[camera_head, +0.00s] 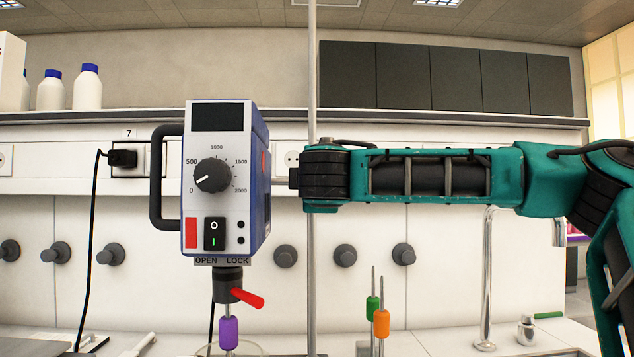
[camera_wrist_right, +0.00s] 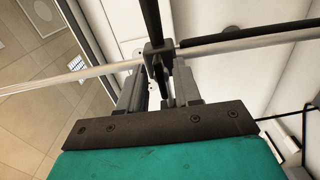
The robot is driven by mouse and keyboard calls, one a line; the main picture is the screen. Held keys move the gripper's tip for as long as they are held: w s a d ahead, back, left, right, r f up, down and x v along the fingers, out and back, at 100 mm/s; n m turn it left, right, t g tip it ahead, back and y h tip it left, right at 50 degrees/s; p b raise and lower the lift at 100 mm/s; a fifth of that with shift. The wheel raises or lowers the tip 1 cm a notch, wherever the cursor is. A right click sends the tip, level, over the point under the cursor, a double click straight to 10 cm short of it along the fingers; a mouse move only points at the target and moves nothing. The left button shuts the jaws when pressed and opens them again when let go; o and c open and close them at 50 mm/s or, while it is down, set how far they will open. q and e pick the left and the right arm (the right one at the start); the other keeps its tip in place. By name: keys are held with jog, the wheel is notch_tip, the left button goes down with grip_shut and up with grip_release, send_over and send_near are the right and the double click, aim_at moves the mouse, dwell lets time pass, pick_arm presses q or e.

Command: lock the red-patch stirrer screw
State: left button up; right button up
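The stirrer motor (camera_head: 214,160) is a blue-grey box with a dial, a switch and a red patch (camera_head: 191,233). Under its OPEN and LOCK labels, a black chuck (camera_head: 228,280) has a red lever (camera_head: 247,298) pointing right and slightly down. A purple-sleeved rod (camera_head: 228,333) hangs below. My right gripper (camera_head: 294,179) is behind the motor's right side at the upright pole (camera_head: 312,80). In the right wrist view, the fingers (camera_wrist_right: 160,80) stand apart around a dark clamp part (camera_wrist_right: 157,57) on the pole (camera_wrist_right: 60,77); contact is unclear. My left gripper is not in view.
An orange-sleeved rod (camera_head: 381,324) and a green-sleeved rod (camera_head: 372,305) stand upright right of the pole. A black cable (camera_head: 89,250) hangs at left. White bottles (camera_head: 88,88) stand on the shelf. A metal tap (camera_head: 488,270) is at right.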

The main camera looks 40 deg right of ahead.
jog(key=shift+o, duration=0.5)
jog(key=shift+a, duration=0.1)
jog(key=v, duration=1.3)
